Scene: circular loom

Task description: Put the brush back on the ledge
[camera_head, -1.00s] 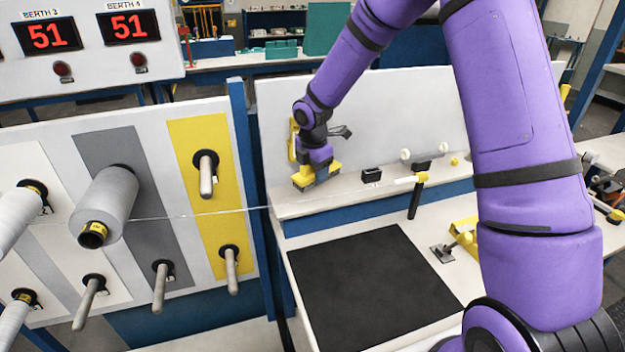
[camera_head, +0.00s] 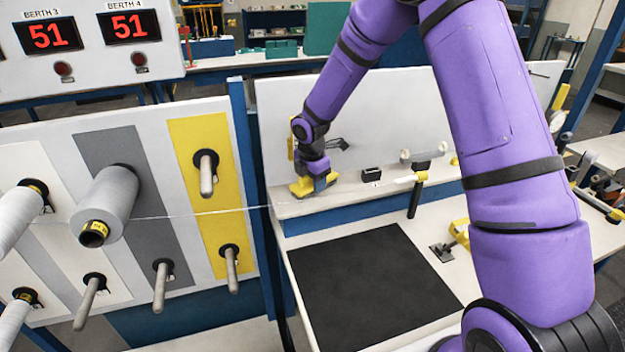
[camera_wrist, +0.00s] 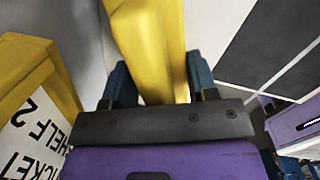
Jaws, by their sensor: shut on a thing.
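My gripper (camera_head: 318,182) is shut on the yellow brush (camera_head: 301,188) at the left end of the white ledge (camera_head: 345,193). In the wrist view the brush's yellow handle (camera_wrist: 150,45) stands between my two dark blue fingers (camera_wrist: 160,85). The brush is at the ledge's surface or just above it; I cannot tell whether it touches. Its bristles are not visible.
A yellow-framed ticket holder (camera_wrist: 30,85) stands close to the left of my gripper in the wrist view. On the ledge to the right are a small black block (camera_head: 371,174) and a yellow-and-black tool (camera_head: 414,190). A black mat (camera_head: 370,280) lies below.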

